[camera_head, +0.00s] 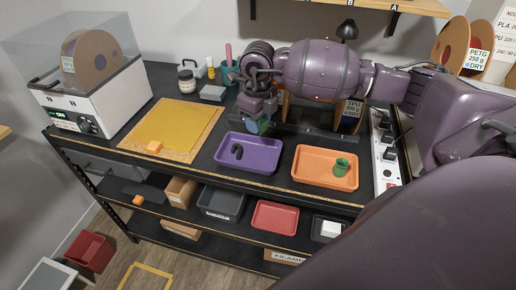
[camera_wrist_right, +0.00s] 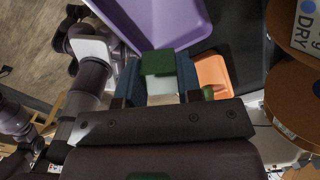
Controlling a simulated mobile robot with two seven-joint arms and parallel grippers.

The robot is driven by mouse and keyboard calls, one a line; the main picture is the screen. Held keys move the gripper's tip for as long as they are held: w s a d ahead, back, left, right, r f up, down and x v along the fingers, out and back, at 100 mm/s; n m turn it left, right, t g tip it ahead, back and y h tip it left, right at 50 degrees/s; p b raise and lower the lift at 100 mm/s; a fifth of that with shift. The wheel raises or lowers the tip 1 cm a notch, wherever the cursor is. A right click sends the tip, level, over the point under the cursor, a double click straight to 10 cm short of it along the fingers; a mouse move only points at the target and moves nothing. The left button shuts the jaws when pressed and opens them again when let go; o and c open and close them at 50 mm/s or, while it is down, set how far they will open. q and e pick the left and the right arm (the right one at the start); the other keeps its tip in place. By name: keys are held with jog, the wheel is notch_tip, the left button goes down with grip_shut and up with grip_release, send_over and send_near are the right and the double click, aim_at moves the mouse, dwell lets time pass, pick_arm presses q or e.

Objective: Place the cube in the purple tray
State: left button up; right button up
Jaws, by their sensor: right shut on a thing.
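The purple tray (camera_head: 272,165) lies on the bench top near its front edge, with a dark hook-shaped piece (camera_head: 237,150) in its left part. My right gripper (camera_head: 257,124) is above the tray's back edge, pointing down. It is shut on a small green cube (camera_wrist_right: 155,63), which shows between the blue fingers in the right wrist view with a pale face below the green. The purple tray also shows in the wrist view (camera_wrist_right: 185,22), beyond the cube. The cube is mostly hidden by the fingers in the head view. My left gripper is not in view.
An orange tray (camera_head: 312,178) with a green part (camera_head: 341,166) stands right of the purple one. Lower shelves hold bins.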

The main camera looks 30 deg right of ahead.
aim_at(258, 157)
notch_tip(258, 157, down, 11)
jog(key=shift+r+p, duration=0.15)
jog(key=shift+p, duration=0.25)
jog(key=shift+f, duration=0.2)
jog(key=o, duration=0.9)
jog(key=shift+r, duration=0.1)
jog(key=shift+o, duration=0.3)
jog(key=shift+r, duration=0.1)
notch_tip(258, 157, up, 12)
jog(key=shift+r+b, duration=0.1)
jog(key=shift+b, duration=0.65)
